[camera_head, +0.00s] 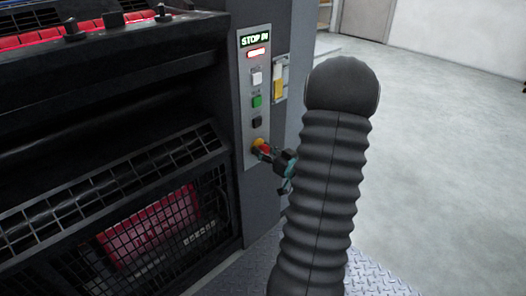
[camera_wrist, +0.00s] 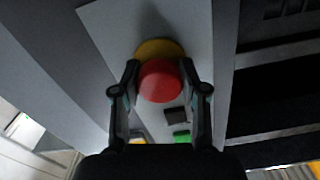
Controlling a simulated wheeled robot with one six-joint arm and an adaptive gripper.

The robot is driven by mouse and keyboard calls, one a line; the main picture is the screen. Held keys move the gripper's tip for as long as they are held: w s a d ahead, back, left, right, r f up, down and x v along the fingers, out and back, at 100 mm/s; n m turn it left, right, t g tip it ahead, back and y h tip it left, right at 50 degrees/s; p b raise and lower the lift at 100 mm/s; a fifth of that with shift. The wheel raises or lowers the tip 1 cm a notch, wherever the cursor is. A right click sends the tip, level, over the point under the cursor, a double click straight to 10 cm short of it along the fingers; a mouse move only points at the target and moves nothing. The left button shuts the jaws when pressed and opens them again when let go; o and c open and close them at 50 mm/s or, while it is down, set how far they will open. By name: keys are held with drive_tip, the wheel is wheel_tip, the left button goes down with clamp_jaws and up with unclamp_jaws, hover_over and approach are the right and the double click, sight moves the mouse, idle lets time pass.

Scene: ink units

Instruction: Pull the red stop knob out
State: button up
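The red stop knob (camera_wrist: 160,82) is a round mushroom head on a yellow base ring (camera_wrist: 158,49). It sits low on the grey control panel (camera_head: 249,91), and only part of it (camera_head: 264,148) shows in the head view. My gripper (camera_wrist: 160,80) has one dark finger on each side of the knob. The fingers lean inward and appear to touch its sides. In the head view my gripper (camera_head: 272,153) reaches the knob from the right. The panel's display (camera_head: 255,41) reads "STOP IN", with a lit red indicator below it.
White (camera_head: 257,78), green (camera_head: 257,101) and black (camera_head: 257,122) buttons stand in a column above the knob. The dark machine with mesh guards (camera_head: 140,215) fills the left. Open grey floor (camera_head: 450,130) lies to the right.

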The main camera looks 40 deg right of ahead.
clamp_jaws()
drive_tip(key=shift+s, duration=0.9)
drive_tip(key=shift+d, duration=0.15)
drive_tip(key=o, duration=0.7)
unclamp_jaws()
drive_tip(key=shift+s, duration=0.1)
drive_tip(key=s, duration=0.8)
drive_tip(key=s+d, duration=0.1)
drive_tip(key=s, duration=0.3)
